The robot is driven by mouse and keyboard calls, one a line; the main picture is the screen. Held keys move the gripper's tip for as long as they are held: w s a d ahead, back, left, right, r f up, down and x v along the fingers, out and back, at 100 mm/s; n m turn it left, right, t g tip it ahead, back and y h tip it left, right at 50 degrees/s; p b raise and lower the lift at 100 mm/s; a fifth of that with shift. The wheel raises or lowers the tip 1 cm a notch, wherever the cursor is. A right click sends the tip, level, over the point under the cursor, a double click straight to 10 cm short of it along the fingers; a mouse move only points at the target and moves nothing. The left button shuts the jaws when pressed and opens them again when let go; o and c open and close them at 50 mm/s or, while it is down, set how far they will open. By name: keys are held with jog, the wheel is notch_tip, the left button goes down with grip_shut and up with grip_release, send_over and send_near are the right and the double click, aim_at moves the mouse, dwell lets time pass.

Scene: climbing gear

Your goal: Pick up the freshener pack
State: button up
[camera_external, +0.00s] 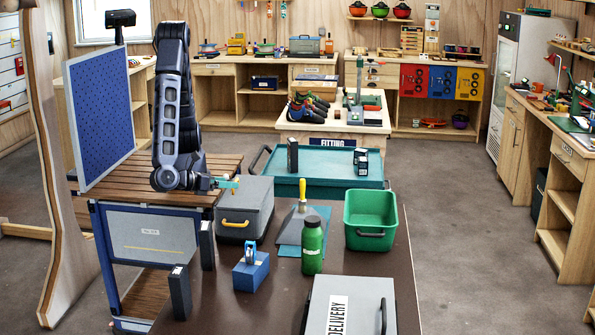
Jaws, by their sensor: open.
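I cannot tell for sure which object is the freshener pack. Possible ones are a dark upright box (180,292) at the brown table's front left and a similar dark box (207,245) behind it. Another dark upright box (292,155) and a small dark pack with light marks (361,160) stand in the teal tray. My gripper (232,183) is at the end of my dark arm, above the left side of the brown table near the grey box. It is open and small in view. No object is clearly seen between its fingers.
The brown table (265,315) holds a grey box (246,215) with a yellow handle, a green bottle (312,246), a green bin (370,206), a scraper (296,226), a blue block (250,272) and a delivery case (370,300). The teal tray (325,184) lies behind. A blue pegboard (100,112) stands left.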

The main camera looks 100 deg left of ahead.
aim_at(205, 226)
jog(key=s+d+f+m+t+h, duration=0.6)
jog(key=s+d+f+m, duration=0.3)
jog(key=s+d, duration=0.5)
jog(key=shift+n, duration=0.5)
jog(key=shift+w+a+f, duration=0.2)
jog(key=shift+w+a, duration=0.05)
jog(key=shift+w, duration=1.55)
jog(key=shift+w+a+f, duration=0.2)
jog(key=shift+w+a, duration=0.05)
jog(key=shift+w, duration=1.5)
jog(key=shift+w+a+f, duration=0.2)
jog(key=shift+w+a, duration=0.05)
jog(key=shift+w, duration=1.55)
jog(key=shift+c, duration=0.2)
jog(key=c, duration=1.3)
jog(key=shift+c, duration=0.2)
jog(key=shift+r, duration=0.1)
